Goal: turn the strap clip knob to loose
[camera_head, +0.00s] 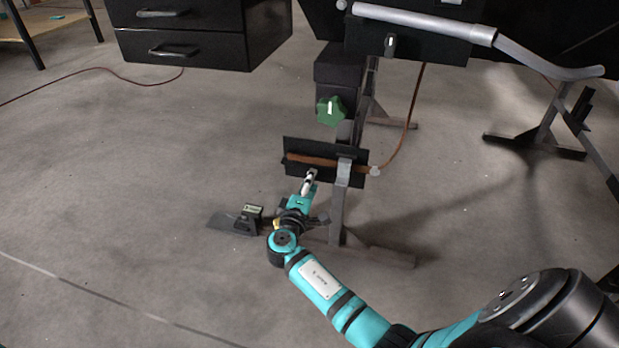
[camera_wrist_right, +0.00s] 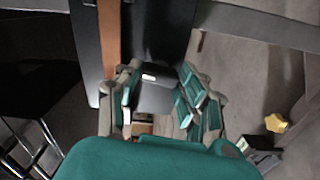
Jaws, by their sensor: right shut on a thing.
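A black plate (camera_head: 350,177) with a brown strap (camera_head: 318,161) across it is mounted on the conveyor's grey leg. The strap also shows as an orange-brown band in the right wrist view (camera_wrist_right: 109,42). My right gripper (camera_head: 310,178) is at the plate's lower edge, just below the strap. In the right wrist view, its fingers (camera_wrist_right: 158,88) are on both sides of a dark block-like knob (camera_wrist_right: 152,93) with a small white mark, and are shut on it. The knob's lower part is hidden by the fingers, and its setting cannot be read. My left gripper is out of view.
A green knob (camera_head: 331,113) with a white mark is above the plate. A foot pedal (camera_head: 228,224) and a small box (camera_head: 252,211) are on the floor left of my right wrist. A yellow knob (camera_wrist_right: 276,123) is at the right. A drawer unit (camera_head: 200,45) stands behind.

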